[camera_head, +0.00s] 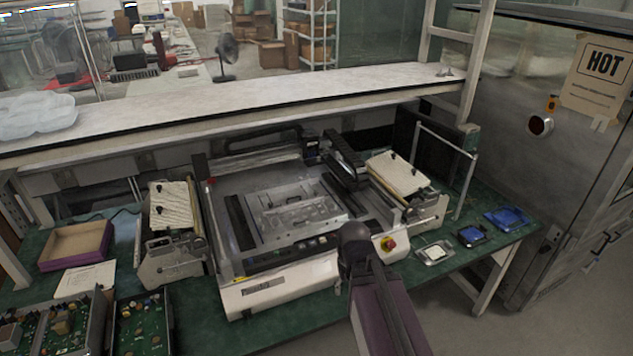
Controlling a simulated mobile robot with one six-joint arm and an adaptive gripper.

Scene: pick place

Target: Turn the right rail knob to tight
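A benchtop machine (285,291) with a white front stands in the middle of the green bench. Inside its frame, a grey metal fixture plate (298,207) lies between a dark left rail (240,222) and a dark right rail (338,194). No knob on the right rail can be made out at this size, nor whether one is tight or loose. My arm (388,315) rises from the bottom edge, and its dark joint (355,238) overlaps the machine's front right. My gripper cannot be seen.
A red-and-yellow knob (388,243) sits on the machine's front right. Cream-topped feeder units (398,174) flank the machine. Small trays (434,253) lie at right, and a cardboard box (76,245) and circuit boards at left. A shelf (240,103) crosses above the back.

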